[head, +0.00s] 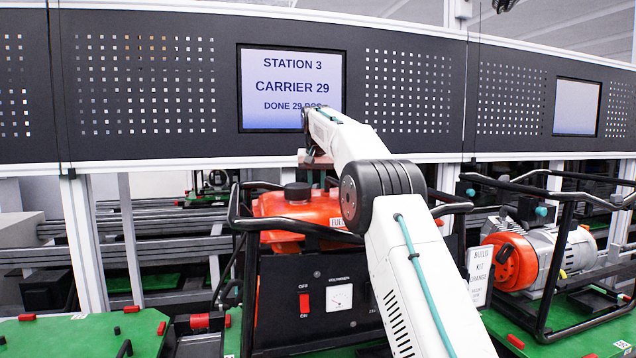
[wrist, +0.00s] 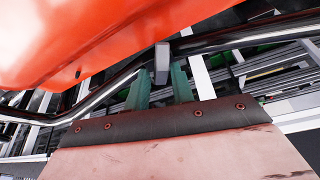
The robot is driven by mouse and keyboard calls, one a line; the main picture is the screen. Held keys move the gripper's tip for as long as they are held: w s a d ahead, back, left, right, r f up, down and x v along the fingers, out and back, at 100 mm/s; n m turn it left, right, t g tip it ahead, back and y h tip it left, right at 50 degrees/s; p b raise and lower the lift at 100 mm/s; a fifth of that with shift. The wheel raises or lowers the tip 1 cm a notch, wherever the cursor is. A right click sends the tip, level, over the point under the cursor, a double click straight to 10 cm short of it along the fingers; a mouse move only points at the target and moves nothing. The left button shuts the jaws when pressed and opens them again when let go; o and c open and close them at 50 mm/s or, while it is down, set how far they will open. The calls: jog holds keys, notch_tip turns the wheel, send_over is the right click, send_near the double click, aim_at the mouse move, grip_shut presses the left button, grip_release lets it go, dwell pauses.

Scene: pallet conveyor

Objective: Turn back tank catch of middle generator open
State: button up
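The middle generator has a red-orange tank (head: 292,210) with a black cap (head: 297,192), a black tube frame and a dark front panel (head: 315,265) in the head view. The tank's underside (wrist: 80,40) fills the upper left of the wrist view. A small grey catch (wrist: 162,62) stands upright beside the tank, by the dark frame tube. My gripper (wrist: 161,76) points at it with two green fingers set apart, one to each side of the catch's lower end. I cannot tell whether they touch it.
Another generator with an open frame (head: 545,265) stands on a green carrier at the right. An empty green carrier plate (head: 85,335) lies at the left. Behind are conveyor rails (head: 160,245) and a dark perforated wall with a screen (head: 290,88).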

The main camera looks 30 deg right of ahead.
grip_shut()
jog(key=shift+d, duration=0.2)
dwell(0.7)
jog(key=o, duration=0.6)
grip_release()
jog(key=shift+d, duration=0.15)
jog(key=shift+a, duration=0.25)
jog(key=v, duration=0.8)
